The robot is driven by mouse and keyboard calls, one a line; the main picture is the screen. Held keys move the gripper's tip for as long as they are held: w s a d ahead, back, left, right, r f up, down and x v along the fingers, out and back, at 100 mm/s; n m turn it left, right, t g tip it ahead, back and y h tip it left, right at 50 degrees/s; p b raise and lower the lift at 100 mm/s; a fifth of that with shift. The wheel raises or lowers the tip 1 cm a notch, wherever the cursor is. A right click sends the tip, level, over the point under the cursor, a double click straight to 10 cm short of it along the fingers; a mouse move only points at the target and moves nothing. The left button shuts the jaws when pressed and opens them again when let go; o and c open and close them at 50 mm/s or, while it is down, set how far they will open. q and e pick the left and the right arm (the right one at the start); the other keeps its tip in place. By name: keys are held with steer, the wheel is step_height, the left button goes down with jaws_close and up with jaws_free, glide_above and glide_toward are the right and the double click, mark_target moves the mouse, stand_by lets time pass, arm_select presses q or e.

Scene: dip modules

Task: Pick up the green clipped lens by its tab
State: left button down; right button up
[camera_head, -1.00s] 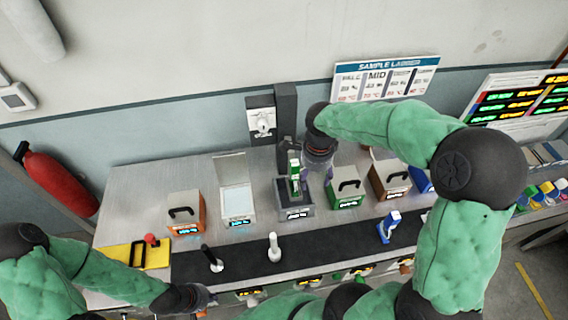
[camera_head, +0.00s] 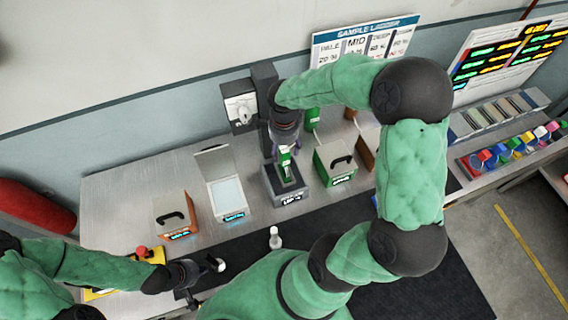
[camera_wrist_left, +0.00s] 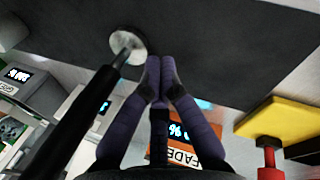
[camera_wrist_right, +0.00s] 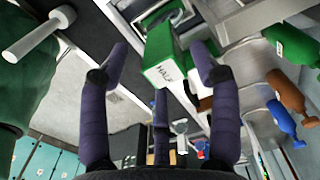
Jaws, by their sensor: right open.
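The green clipped lens (camera_head: 286,160) stands upright in a grey dock (camera_head: 287,190) in the middle of the bench. In the right wrist view a green block with a white label reading HALF (camera_wrist_right: 163,68) sits between the fingers; it looks like the same piece. My right gripper (camera_head: 283,145) is above it, pointing down and open, with a finger on each side (camera_wrist_right: 160,55). I cannot tell whether they touch it. My left gripper (camera_head: 198,273) is low at the front left, fingers together and empty (camera_wrist_left: 155,72), beside a black-handled tool (camera_wrist_left: 105,80).
A green box with a handle (camera_head: 335,163) stands just right of the dock. An orange-sided box (camera_head: 174,213) and a white open-lidded box (camera_head: 223,187) stand left. A white-headed post (camera_head: 275,238) stands in front on the dark mat (camera_head: 330,212).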

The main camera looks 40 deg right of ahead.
mark_target(284, 162)
steer(key=shift+w+d+f, duration=0.1)
steer(key=shift+f, duration=1.1)
steer(key=shift+d+f, duration=0.1)
steer(key=shift+f, duration=1.05)
jaws_close()
